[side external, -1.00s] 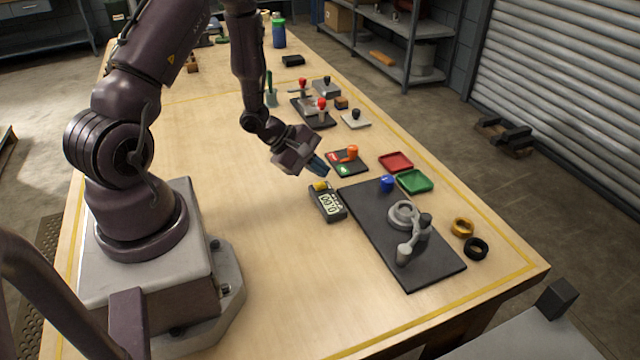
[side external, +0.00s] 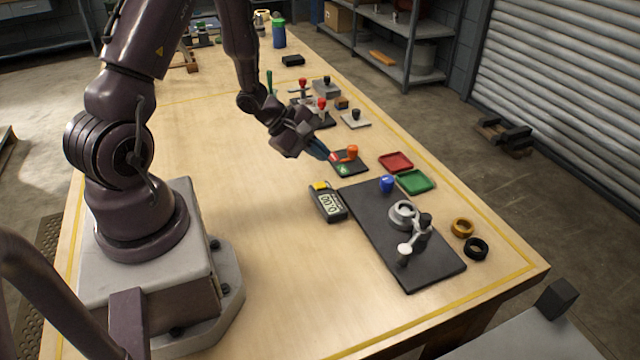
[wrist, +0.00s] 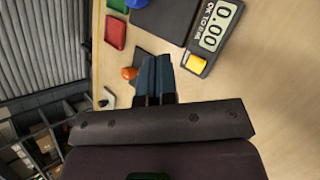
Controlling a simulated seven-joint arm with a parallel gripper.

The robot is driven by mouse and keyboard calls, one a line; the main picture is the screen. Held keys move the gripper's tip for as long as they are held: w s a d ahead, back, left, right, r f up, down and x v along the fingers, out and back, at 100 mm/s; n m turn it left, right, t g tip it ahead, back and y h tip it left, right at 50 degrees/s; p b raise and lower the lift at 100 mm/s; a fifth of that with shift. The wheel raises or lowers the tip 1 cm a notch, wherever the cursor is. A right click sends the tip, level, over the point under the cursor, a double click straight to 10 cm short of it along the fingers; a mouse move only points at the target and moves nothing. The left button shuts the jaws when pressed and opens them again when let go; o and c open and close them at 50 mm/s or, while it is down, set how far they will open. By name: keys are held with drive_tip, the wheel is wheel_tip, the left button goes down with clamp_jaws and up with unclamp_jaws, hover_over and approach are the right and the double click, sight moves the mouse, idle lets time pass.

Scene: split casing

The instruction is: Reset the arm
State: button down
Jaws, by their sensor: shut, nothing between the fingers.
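My gripper (side external: 328,154) hangs above the table, close to the small dark panel with the orange knob (side external: 352,151) and partly in front of that panel in the side view. Its fingers are shut with nothing between them. In the wrist view the closed blue-grey fingers (wrist: 155,72) point towards the tabletop, with the orange knob beside them on the left. I cannot tell whether the fingertips touch the panel. The casing fixture, a dark plate (side external: 375,241) with a grey ring (side external: 403,213) and a lever arm (side external: 413,243), stands nearer the camera, apart from my gripper.
A meter (side external: 327,203) reading 0.00 lies left of the dark plate. A blue knob (side external: 387,183), red tray (side external: 395,162) and green tray (side external: 415,181) sit around the plate's far end. Brass ring (side external: 462,227) and black ring (side external: 476,248) lie right.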

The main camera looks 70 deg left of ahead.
drive_tip(key=s+d+r+m+g+y, duration=0.1)
drive_tip(key=s+d+r+m, duration=0.3)
drive_tip(key=r+m, duration=0.3)
drive_tip(key=s+d+r+m+g+y, duration=0.1)
drive_tip(key=s+d+r+m, duration=0.3)
drive_tip(key=r+m, duration=0.3)
drive_tip(key=s+d+r+m+y, duration=0.1)
drive_tip(key=s+d+r+m, duration=0.4)
drive_tip(key=r+m, duration=0.3)
wheel_tip(320, 180, up, 3)
drive_tip(key=shift+d+r+g+y, duration=0.1)
drive_tip(key=shift+d+g+y, duration=0.3)
drive_tip(key=shift+d, duration=0.4)
